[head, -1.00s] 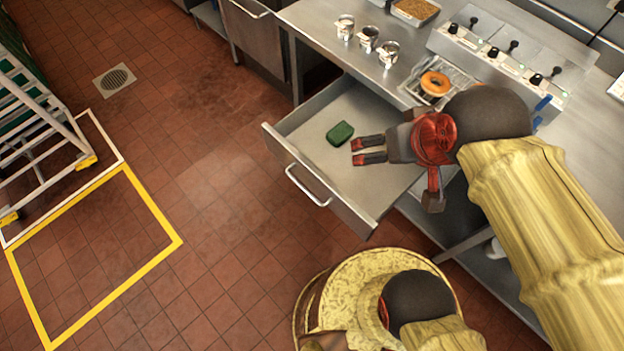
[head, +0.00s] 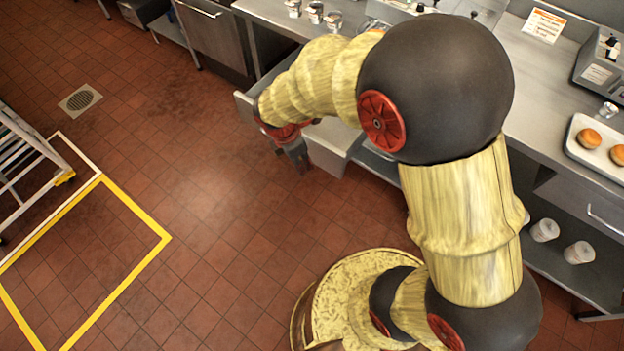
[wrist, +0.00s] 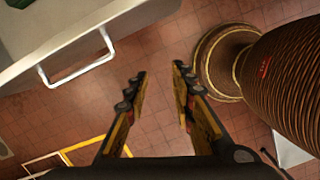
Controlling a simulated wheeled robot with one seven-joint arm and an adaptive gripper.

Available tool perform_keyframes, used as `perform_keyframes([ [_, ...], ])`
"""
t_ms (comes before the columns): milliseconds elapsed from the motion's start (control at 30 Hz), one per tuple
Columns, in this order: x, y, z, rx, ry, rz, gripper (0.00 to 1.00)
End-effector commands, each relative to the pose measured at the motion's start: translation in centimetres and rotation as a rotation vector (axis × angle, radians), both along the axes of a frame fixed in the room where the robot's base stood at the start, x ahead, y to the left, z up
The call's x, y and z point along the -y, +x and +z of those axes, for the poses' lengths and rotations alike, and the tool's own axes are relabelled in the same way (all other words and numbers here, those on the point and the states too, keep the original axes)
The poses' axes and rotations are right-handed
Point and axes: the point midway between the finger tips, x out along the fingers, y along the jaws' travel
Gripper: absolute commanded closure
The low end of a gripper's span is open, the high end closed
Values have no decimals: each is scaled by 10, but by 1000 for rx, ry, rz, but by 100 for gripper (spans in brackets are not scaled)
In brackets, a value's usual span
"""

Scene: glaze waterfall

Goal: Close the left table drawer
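The left table drawer (head: 328,150) is pulled out from the steel table. My arm hides most of it in the head view, leaving its right front corner and a bit of its left edge showing. In the wrist view its front panel (wrist: 105,22) and its bar handle (wrist: 78,66) are at the upper left. A green block (wrist: 20,3) inside the drawer is cut off by the top edge. My gripper (wrist: 153,82) is open and empty, over the floor outside the drawer front, apart from the handle. In the head view my gripper (head: 296,160) hangs in front of the drawer.
The steel table (head: 545,130) runs along the back and right. A tray of buns (head: 600,146) is on it, and white tubs (head: 578,252) stand on its lower shelf. A white rack (head: 25,165) stands at the left. The tiled floor (head: 200,220) before the drawer is clear.

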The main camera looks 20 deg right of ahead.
Motion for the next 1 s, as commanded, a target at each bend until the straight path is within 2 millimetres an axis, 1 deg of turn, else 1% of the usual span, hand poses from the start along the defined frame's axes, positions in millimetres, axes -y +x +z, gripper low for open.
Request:
perform_keyframes([
  [33, -2, 11, 5, 10, -6, 91, 80],
  [67, -3, 16, 8, 10, -11, 144, 82],
  [100, -2, 18, 8, 5, -18, 207, 84],
  [200, -3, 19, 8, -9, -30, 315, 90],
  [367, -3, 20, 4, -21, -35, 375, 99],
  [467, 0, 21, -6, -23, -36, 376, 100],
  [567, 3, 23, -23, -24, -36, 374, 100],
  [800, 12, 29, -70, -24, -35, 374, 100],
  [933, 17, 33, -93, -23, -36, 374, 100],
  [967, 20, 36, -95, -20, -35, 372, 100],
  [1000, 26, 41, -92, -18, -34, 368, 100],
])
